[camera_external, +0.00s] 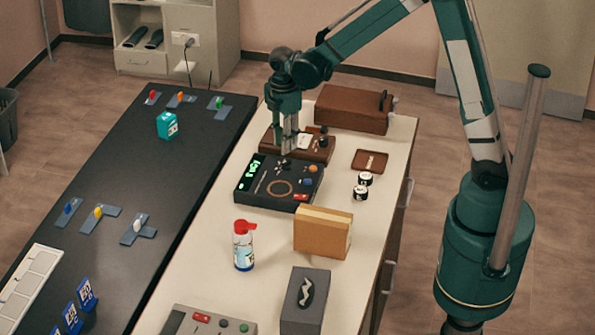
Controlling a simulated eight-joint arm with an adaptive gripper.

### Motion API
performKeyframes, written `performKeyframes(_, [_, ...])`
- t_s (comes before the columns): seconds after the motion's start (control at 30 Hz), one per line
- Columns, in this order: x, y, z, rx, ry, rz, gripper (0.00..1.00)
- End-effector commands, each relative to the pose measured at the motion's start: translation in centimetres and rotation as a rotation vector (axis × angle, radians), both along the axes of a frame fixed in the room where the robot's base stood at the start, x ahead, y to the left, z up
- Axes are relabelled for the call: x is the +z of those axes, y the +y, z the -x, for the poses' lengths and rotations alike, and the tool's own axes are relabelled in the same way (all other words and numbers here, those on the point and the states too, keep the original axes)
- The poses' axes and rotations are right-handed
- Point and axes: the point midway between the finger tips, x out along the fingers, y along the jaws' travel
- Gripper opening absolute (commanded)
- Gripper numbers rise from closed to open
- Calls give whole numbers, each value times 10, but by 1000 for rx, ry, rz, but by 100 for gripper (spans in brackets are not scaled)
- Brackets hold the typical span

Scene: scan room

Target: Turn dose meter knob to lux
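A dark device (254,195) with a green lit display, a tan ring mark, a red button and an orange knob (310,168) lies on the cream table. Behind it is a brown device (315,153) with a white paper or dial and dark knobs (322,142) on its right. I cannot tell for sure which is the dose meter, and no "lux" label is readable. My gripper (288,151) points down at the brown device's front, above the dark device's back edge. Its fingers are too small to show whether they are apart. I see nothing held.
A brown case (352,108) stands behind. Two small black-and-white jars (362,187) and a small brown tray (358,161) lie right. A black bench (150,175) adjoins left.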

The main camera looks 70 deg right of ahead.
Motion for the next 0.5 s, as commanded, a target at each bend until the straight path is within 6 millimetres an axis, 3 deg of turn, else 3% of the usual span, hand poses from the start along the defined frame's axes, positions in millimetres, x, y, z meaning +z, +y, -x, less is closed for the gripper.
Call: performKeyframes(0.5, [-51,0,0,0,0,0,24])
